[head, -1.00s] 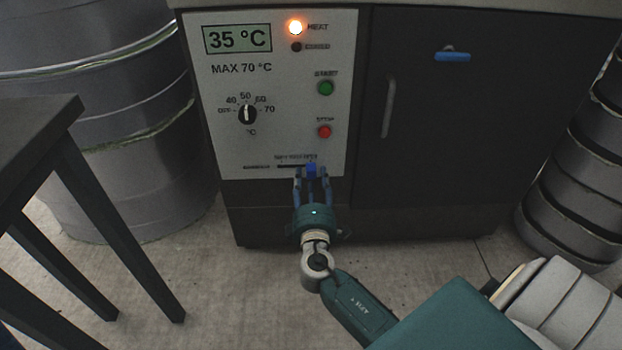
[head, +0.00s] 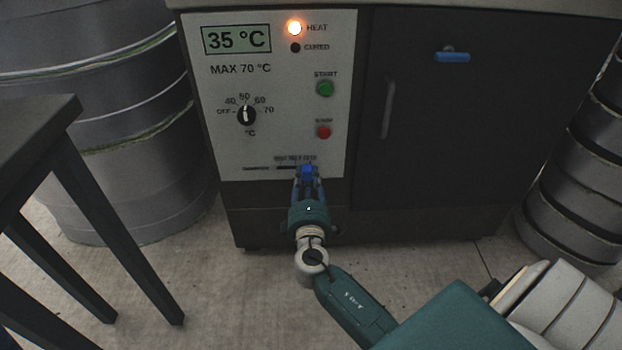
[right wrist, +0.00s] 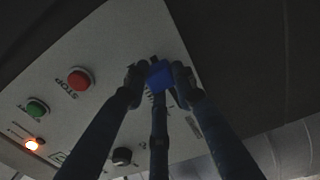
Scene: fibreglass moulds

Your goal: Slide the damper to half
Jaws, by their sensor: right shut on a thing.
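The damper's blue slider knob (head: 307,171) sits near the right part of a dark horizontal slot (head: 286,168) low on the oven's white control panel (head: 270,95). My right gripper (head: 307,178) is shut on the knob from below. In the right wrist view the blue knob (right wrist: 159,74) is between the fingertips of my right gripper (right wrist: 158,78). The small labels above the slot are too blurred to read with certainty, and the gripper hides the slot's right end. My left gripper is not in view.
The panel carries a lit HEAT lamp (head: 294,28), a 35 °C display (head: 236,39), a dial (head: 246,116), a green button (head: 325,88) and a red button (head: 323,132). A dark table (head: 40,125) stands at left. The floor (head: 225,290) before the oven is clear.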

